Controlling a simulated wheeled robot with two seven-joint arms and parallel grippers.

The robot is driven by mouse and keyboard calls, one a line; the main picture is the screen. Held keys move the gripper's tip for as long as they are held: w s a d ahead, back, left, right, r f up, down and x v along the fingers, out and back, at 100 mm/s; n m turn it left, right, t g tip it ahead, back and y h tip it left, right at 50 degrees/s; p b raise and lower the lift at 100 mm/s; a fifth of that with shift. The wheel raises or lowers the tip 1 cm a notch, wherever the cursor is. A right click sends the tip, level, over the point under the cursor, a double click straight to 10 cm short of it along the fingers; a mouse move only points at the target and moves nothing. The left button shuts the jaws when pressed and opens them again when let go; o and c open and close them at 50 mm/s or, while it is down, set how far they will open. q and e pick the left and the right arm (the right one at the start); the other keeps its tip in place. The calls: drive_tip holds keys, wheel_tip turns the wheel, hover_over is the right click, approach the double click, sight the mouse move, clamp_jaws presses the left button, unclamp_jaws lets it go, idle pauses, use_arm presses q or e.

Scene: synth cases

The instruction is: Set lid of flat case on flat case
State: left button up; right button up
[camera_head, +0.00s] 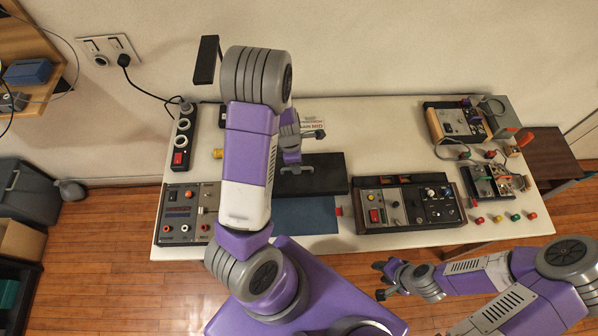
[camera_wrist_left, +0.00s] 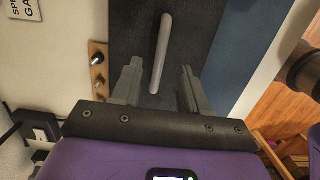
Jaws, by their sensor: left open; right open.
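The lid (camera_head: 330,178) is a flat black panel lying at the middle of the table. In the left wrist view the lid (camera_wrist_left: 205,30) has a grey bar handle (camera_wrist_left: 163,40). My left gripper (camera_head: 294,169) is over the lid, its fingers open on either side of the handle; in the wrist view the left gripper (camera_wrist_left: 159,70) shows no clear contact with it. A flat black-framed case with control panels (camera_head: 408,203), likely the flat case, stands open to the right of the lid. My right gripper (camera_head: 380,280) is open and empty in front of the table.
A blue mat (camera_head: 308,216) lies in front of the lid. A control box (camera_head: 187,213) stands at the left, a button strip (camera_head: 183,138) behind it. Other open units (camera_head: 455,122) and several coloured knobs (camera_head: 514,217) are at the right. The table is bare between lid and back-right unit.

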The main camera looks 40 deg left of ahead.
use_arm(q)
drive_tip(key=shift+w+d+f+b, duration=0.1)
drive_tip(key=shift+f+b, duration=0.55)
drive_tip(key=shift+f, duration=1.7)
drive_tip(key=shift+f, duration=0.1)
drive_tip(key=shift+c, duration=0.2)
clamp_jaws()
